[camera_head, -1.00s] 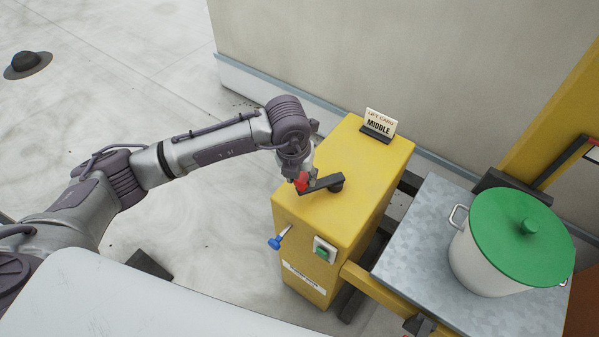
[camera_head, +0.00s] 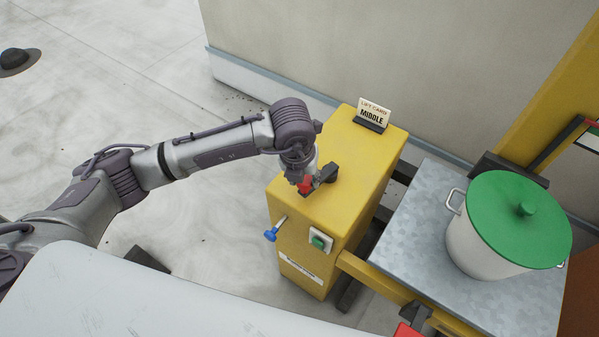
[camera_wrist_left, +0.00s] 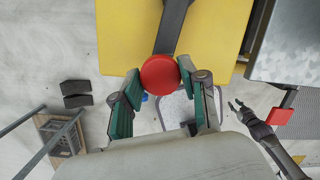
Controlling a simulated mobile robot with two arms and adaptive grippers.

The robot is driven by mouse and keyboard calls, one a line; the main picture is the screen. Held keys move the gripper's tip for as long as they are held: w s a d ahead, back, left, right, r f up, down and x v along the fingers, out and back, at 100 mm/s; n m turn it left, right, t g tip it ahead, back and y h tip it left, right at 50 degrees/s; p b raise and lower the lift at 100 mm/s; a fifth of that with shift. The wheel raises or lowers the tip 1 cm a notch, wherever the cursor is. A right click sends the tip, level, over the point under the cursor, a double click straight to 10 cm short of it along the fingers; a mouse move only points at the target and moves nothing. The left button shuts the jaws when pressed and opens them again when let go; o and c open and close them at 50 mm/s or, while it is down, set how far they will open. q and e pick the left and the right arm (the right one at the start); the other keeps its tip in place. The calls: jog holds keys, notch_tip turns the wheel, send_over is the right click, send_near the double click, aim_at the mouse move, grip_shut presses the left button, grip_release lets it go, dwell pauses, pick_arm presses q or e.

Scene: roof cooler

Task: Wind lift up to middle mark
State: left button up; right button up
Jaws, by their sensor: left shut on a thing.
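The yellow winch box (camera_head: 352,160) has a dark crank arm (camera_head: 328,172) on top with a red knob (camera_head: 305,187). My left gripper (camera_head: 306,182) is shut on the knob. In the left wrist view the round red knob (camera_wrist_left: 160,75) sits between its fingers, with the crank arm (camera_wrist_left: 172,28) reaching away from it. A card reading "LIFT CARD MIDDLE" (camera_head: 371,115) stands at the box's far end. The grey lift platform (camera_head: 425,235) carries a white pot (camera_head: 470,248) with a green lid. My right gripper (camera_wrist_left: 238,106) shows only in the wrist view, open and empty. No height mark is clearly readable.
A green button (camera_head: 320,240) and a blue-handled part (camera_head: 271,234) are on the box's front. A yellow mast (camera_head: 545,85) rises behind the platform. A wall (camera_head: 290,50) closes off the back. A dark hat-like object (camera_head: 18,60) lies on open floor.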

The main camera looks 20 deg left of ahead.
pick_arm(q)
jog(key=shift+s+d+f, duration=0.15)
jog(key=shift+s+d, duration=0.1)
jog(key=shift+s+d, duration=0.35)
jog(key=shift+d, duration=0.55)
jog(key=shift+s+d+b, duration=0.2)
jog(key=shift+d+b, duration=0.1)
jog(key=shift+d, duration=0.7)
jog(key=shift+w+d, duration=0.1)
jog(key=shift+d, duration=0.85)
jog(key=shift+b, duration=0.3)
